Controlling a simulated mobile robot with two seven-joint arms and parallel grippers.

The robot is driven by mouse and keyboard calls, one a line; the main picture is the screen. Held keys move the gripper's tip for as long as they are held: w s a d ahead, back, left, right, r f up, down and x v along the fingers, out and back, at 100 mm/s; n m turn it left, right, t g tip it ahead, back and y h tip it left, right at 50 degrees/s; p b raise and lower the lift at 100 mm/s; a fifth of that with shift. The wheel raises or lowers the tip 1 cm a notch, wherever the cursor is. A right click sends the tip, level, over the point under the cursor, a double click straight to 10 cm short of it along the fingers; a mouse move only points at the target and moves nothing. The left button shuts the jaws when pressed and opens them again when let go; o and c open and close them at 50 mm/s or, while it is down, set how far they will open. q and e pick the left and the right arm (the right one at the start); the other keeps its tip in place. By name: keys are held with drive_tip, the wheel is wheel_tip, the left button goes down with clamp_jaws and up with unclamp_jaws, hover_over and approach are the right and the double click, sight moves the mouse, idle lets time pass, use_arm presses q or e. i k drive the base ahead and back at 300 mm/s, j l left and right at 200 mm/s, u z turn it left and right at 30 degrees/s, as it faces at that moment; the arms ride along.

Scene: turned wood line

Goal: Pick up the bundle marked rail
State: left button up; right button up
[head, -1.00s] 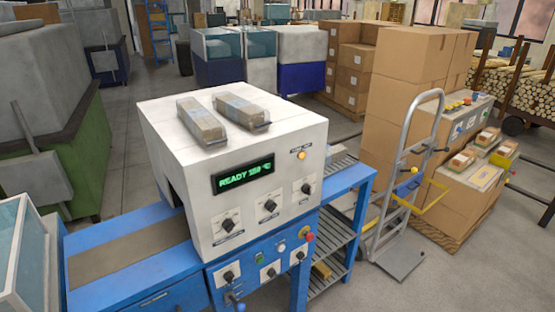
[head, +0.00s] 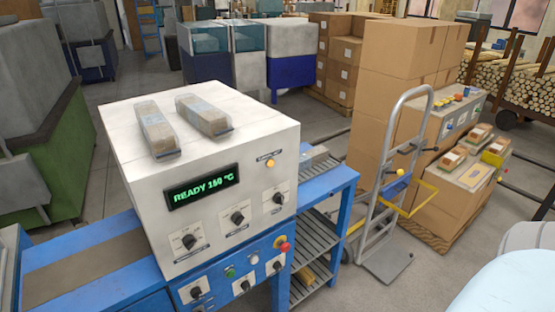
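Two long wrapped bundles lie side by side on top of the white heating machine (head: 250,150): a left bundle (head: 155,128) and a right bundle (head: 204,116). Both are grey-brown with a pale bluish band. Neither of my grippers is in view. A pale rounded part at the lower right corner looks like my arm.
The machine's display (head: 203,187) reads READY 180 °C. A blue slatted stand (head: 345,185) adjoins it. A hand truck (head: 385,230) and stacked cartons (head: 400,75) stand to the right. Small packs (head: 453,157) lie on a low carton. Open floor shows at front right.

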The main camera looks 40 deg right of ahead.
sight(309, 158)
drive_tip(key=l+u, duration=0.25)
drive_tip(key=l, duration=0.3)
drive_tip(key=k+l+u, duration=0.1)
drive_tip(key=l+u, duration=0.15)
drive_tip(key=l, duration=0.6)
drive_tip(key=k+l+u, duration=0.15)
drive_tip(key=l, duration=0.55)
drive_tip(key=k+u, duration=0.05)
